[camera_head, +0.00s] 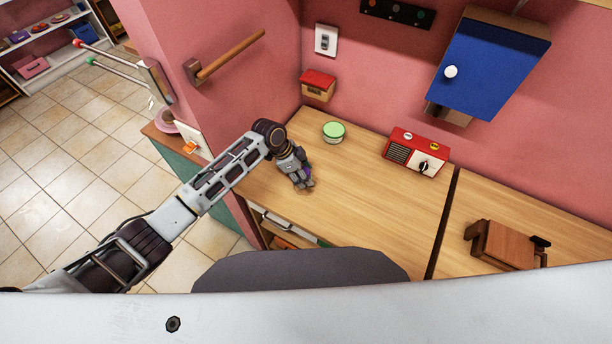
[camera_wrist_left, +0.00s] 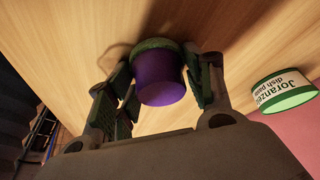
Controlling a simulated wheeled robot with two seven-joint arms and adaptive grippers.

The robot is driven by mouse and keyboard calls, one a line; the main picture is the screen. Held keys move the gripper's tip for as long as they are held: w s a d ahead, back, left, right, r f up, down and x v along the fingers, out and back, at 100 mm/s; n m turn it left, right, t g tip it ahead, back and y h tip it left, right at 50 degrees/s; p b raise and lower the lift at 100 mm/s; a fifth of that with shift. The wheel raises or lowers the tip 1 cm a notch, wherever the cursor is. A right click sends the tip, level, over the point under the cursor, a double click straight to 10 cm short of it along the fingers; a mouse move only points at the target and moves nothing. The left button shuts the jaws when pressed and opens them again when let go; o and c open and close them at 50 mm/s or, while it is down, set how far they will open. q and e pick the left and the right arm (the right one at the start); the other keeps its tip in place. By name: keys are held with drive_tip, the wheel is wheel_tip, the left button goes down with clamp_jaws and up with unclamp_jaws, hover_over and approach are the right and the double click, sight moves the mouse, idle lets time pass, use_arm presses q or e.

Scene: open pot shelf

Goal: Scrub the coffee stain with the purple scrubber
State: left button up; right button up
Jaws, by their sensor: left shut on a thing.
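The purple scrubber (camera_wrist_left: 160,88) is between the fingers of my left gripper (camera_wrist_left: 162,92) in the left wrist view. Its green scrubbing end (camera_wrist_left: 155,44) faces the wooden counter and appears at or very near the surface; I cannot tell if it touches. A faint brownish curved mark (camera_wrist_left: 113,52), likely the coffee stain, shows on the wood beside the scrubber; the rest is hidden. In the head view my left gripper (camera_head: 303,184) points down at the counter (camera_head: 365,210), left of its middle, mostly hiding the scrubber. My right gripper is not in view.
A green-lidded dish paste tub (camera_head: 334,131) stands behind the gripper; it also shows in the left wrist view (camera_wrist_left: 283,92). A red radio (camera_head: 416,153) is at the back right. A blue cabinet (camera_head: 490,65) hangs above. The counter's middle is clear.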

use_arm(q)
drive_tip(key=shift+w+a+f+b, duration=0.1)
drive_tip(key=shift+w+a+b, duration=0.4)
drive_tip(key=shift+a, duration=0.55)
drive_tip(key=shift+w+a, duration=0.1)
drive_tip(key=shift+w, duration=0.1)
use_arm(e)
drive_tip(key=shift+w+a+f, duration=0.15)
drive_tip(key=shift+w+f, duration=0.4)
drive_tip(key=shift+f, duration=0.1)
